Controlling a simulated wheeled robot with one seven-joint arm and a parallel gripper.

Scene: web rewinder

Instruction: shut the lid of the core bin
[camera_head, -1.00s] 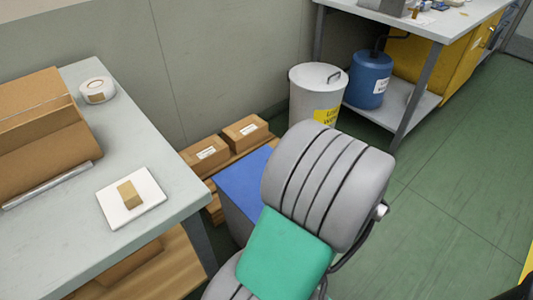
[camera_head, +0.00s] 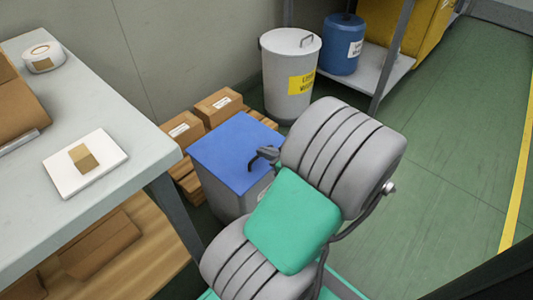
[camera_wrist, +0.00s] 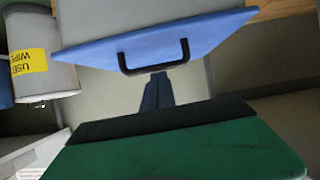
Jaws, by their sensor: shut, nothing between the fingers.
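The core bin is a grey box (camera_head: 222,197) with a blue lid (camera_head: 225,150), standing beyond the corner of the left table. The lid lies flat over the bin's top and looks shut. In the wrist view the lid (camera_wrist: 205,38) shows at a slant, with a black bar handle (camera_wrist: 153,68) on it. My gripper (camera_wrist: 157,82) is shut and empty, close by the handle. In the head view it shows as a small dark tip near the lid's right edge, partly hidden by my arm. I cannot tell whether it touches the lid or handle.
A grey wipes bin (camera_head: 290,60) and a blue drum (camera_head: 342,50) stand behind. Cardboard boxes (camera_head: 184,133) on a pallet sit behind the core bin. The table (camera_head: 120,120) stands close on the left. Green floor (camera_head: 440,150) is clear to the right.

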